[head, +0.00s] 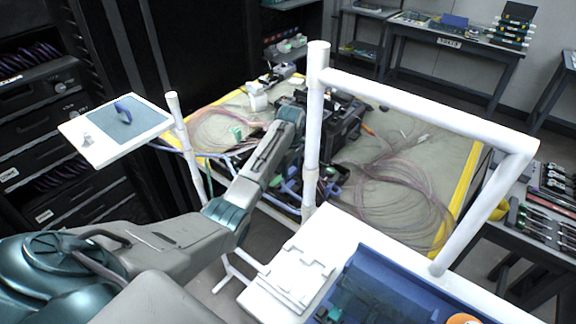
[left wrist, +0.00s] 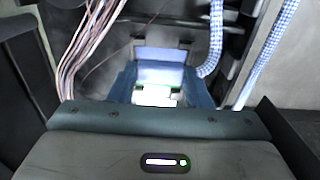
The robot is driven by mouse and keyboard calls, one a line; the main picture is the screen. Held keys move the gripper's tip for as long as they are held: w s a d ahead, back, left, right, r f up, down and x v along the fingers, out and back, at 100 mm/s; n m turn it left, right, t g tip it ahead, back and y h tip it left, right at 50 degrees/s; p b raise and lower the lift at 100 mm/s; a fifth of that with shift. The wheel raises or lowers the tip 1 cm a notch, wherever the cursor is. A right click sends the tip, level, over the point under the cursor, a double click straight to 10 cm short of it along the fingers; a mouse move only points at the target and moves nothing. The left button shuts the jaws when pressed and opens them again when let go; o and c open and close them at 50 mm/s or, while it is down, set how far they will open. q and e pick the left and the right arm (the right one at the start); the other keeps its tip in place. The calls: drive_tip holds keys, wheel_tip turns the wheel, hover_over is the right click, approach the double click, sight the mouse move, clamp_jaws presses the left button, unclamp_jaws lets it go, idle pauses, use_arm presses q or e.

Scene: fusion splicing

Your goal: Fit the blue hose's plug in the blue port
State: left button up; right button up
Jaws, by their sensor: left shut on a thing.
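My left arm reaches from the left into the dark equipment on the bench in the head view, and its gripper (head: 292,118) is at that equipment, partly hidden by a white post. In the left wrist view the jaws (left wrist: 160,92) are closed around a small, brightly lit pale piece, which I take to be the plug. A blue-and-white braided hose (left wrist: 214,38) curves down to the right side of the jaws. A second braided length (left wrist: 268,52) runs farther right. I cannot make out the blue port in either view. My right gripper is not in view.
Pinkish cables (left wrist: 92,38) hang left of the jaws. Coiled clear tubing (head: 402,200) lies on the bench mat (head: 352,150). A white frame post (head: 314,130) stands close to my left arm. A blue bin (head: 372,292) is at the front.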

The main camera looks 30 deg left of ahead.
use_arm(q)
drive_tip(key=d, duration=0.1)
drive_tip(key=d+p, duration=0.1)
drive_tip(key=d, duration=0.1)
drive_tip(key=d+p, duration=0.1)
drive_tip(key=shift+w+d+r, duration=0.2)
drive_tip(key=shift+w+d, duration=0.05)
drive_tip(key=d, duration=0.1)
drive_tip(key=d+p, duration=0.1)
drive_tip(key=d, duration=0.1)
drive_tip(key=d+p, duration=0.1)
drive_tip(key=d, duration=0.1)
drive_tip(key=shift+w, duration=0.3)
drive_tip(key=shift+d+f, duration=0.15)
drive_tip(key=shift+d, duration=0.15)
drive_tip(key=shift+p, duration=0.6)
drive_tip(key=shift+f, duration=0.15)
drive_tip(key=shift+w+f+b, duration=0.1)
drive_tip(key=shift+f+b, duration=0.75)
drive_tip(key=shift+f, duration=1.1)
